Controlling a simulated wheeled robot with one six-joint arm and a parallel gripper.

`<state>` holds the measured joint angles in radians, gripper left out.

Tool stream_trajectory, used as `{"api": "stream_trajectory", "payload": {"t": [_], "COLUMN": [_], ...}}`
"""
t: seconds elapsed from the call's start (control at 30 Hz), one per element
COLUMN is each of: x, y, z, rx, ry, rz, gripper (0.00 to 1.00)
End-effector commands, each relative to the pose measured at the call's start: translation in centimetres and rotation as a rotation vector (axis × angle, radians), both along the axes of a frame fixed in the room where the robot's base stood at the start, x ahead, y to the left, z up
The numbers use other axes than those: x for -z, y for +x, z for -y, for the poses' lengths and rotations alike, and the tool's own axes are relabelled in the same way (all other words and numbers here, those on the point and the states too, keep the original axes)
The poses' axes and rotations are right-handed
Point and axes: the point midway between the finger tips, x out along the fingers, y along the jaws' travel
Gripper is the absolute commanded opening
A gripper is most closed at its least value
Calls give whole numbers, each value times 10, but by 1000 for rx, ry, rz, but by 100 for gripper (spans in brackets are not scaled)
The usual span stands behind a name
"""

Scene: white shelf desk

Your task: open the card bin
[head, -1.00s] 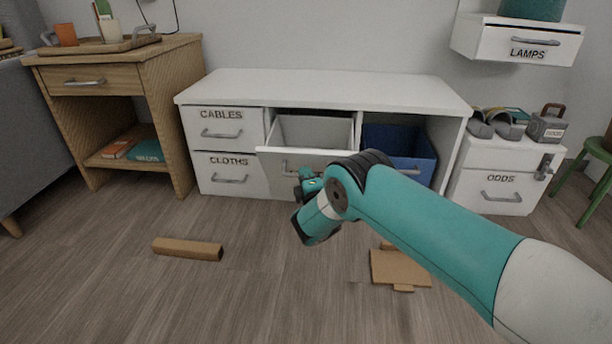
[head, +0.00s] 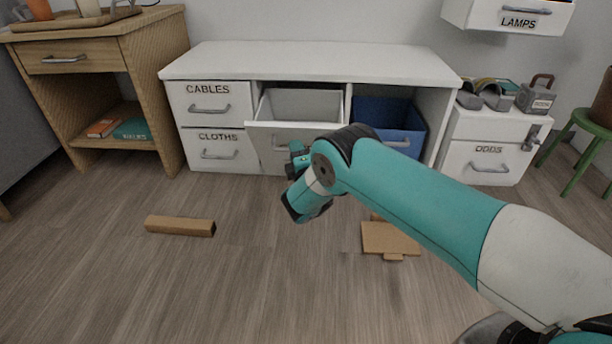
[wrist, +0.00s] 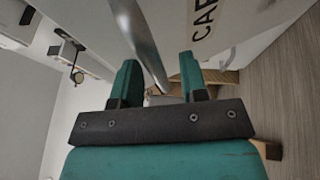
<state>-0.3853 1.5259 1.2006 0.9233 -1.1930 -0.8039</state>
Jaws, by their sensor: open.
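The card bin (head: 262,135) is the tilted white bin in the middle of the low white cabinet. Its front leans outward and its grey inside shows at the top. Its label is hidden in the head view; the wrist view shows a front with the letters "CA" and part of another (wrist: 205,22). The bin's metal handle (wrist: 140,40) runs down toward the space between the fingers. My gripper (wrist: 160,72) is open, with one finger on each side of the handle's lower end. In the head view my gripper (head: 297,152) is at the bin's front, partly hidden by my wrist.
The cables drawer (head: 210,100) and cloths drawer (head: 217,150) are shut at the left. A blue bin (head: 400,125) stands at the right. A cardboard bar (head: 180,226) and a flat cardboard piece (head: 388,240) lie on the floor. A wooden desk (head: 150,60) stands further left.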

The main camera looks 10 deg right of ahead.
Motion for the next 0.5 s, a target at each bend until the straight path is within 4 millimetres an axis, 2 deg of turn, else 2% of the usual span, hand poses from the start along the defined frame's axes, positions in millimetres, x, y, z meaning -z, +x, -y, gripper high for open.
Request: {"api": "stream_trajectory", "payload": {"t": [0.33,0.5], "x": [5,2], "y": [-51,-60], "z": [2,2], "rx": [-7,-5], "ry": [-8,-3], "rz": [-4,-2], "gripper": [40,40]}}
